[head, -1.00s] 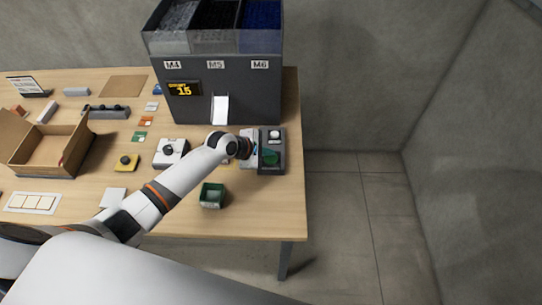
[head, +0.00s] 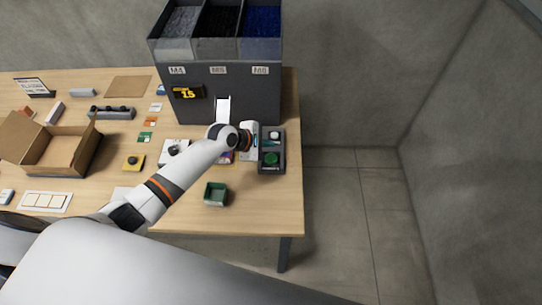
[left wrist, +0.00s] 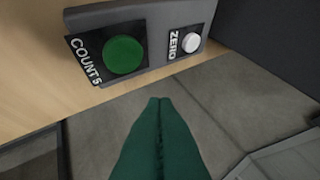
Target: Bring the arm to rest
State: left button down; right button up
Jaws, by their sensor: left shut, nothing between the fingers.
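My left arm reaches in from the left in the head view and ends at my left gripper (head: 250,143), just left of the dark button box (head: 271,170). In the left wrist view, the green fingers of my left gripper (left wrist: 160,103) are together with nothing between them. The fingertips appear apart from both buttons. My right gripper is in neither view.
The grey feeder (head: 225,92) with three bins, M4, M5 and M6, stands behind, its display (head: 188,92) reading 15. A green tray (head: 215,194) sits near the front edge. An open cardboard box (head: 58,152) is left. Floor right of the table is clear.

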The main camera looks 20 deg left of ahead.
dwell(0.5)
pick_arm(q)
jog(key=s+d+m+g+y, duration=0.1)
jog(key=s+d+m, duration=0.2)
jog(key=s+m, duration=0.45)
jog(key=s+d+m+g, duration=0.15)
jog(key=s+m, duration=0.35)
jog(key=s, duration=0.5)
jog(key=s+a+r+m+y, duration=0.1)
jog(key=s+a+r+m, duration=0.15)
jog(key=s, duration=0.25)
jog(key=s+a+r+m+g+y, duration=0.1)
jog(key=s+a+r+m+y, duration=0.15)
jog(key=s, duration=0.25)
jog(key=s+a+r+m+y, duration=0.1)
jog(key=s+a+r+m, duration=0.1)
jog(key=s+m, duration=0.25)
notch_tip(320, 180, down, 34)
jog(key=s+g+b, duration=0.2)
jog(key=b, duration=0.5)
jog(key=s+a+f+b, duration=0.3)
jog(key=s+f+b, duration=0.2)
jog(key=s+f, duration=1.1)
notch_tip(320, 180, down, 4)
jog(key=shift+r+g, duration=0.1)
jog(key=shift+g, duration=0.25)
